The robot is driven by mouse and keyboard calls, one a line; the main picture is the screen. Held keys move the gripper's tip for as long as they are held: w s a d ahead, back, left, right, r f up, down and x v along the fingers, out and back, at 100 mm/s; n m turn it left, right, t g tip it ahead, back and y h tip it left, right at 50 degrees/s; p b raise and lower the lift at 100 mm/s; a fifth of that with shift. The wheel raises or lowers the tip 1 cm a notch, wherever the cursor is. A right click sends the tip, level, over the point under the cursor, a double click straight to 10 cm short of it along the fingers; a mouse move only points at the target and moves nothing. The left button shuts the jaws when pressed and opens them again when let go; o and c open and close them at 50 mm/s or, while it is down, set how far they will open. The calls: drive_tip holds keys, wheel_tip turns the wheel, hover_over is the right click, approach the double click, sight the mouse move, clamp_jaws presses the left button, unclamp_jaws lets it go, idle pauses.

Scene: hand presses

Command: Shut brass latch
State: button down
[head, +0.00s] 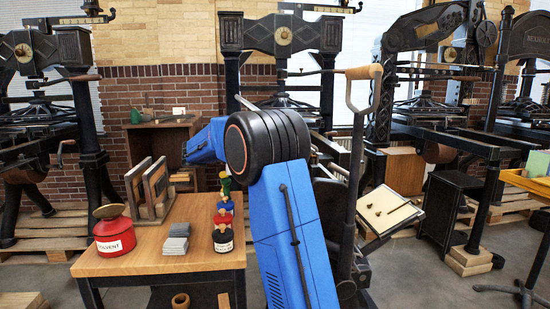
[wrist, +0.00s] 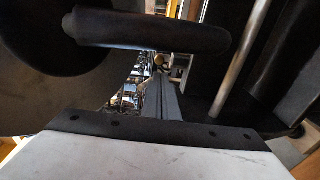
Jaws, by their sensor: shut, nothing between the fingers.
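My gripper (wrist: 162,95) shows in the wrist view as narrow grey fingers, closed together and empty. A small brass-coloured piece (wrist: 160,61) shows just past the fingertips; I cannot tell whether it is the brass latch, or whether the tips touch it. In the head view my blue arm reaches left, and my gripper is not visible there. I cannot make out a brass latch in the head view.
A dark rounded bar (wrist: 150,32) crosses close above my gripper, and a pale rod (wrist: 240,60) slants at its right. A wooden table (head: 160,262) bears a red solvent can (head: 113,233). A wooden-handled lever (head: 364,72) stands right of my arm. Several black presses stand behind.

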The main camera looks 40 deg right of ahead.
drive_tip(key=r+x, duration=0.1)
drive_tip(key=x, duration=1.1)
drive_tip(key=shift+f, duration=0.5)
drive_tip(key=shift+d, duration=0.1)
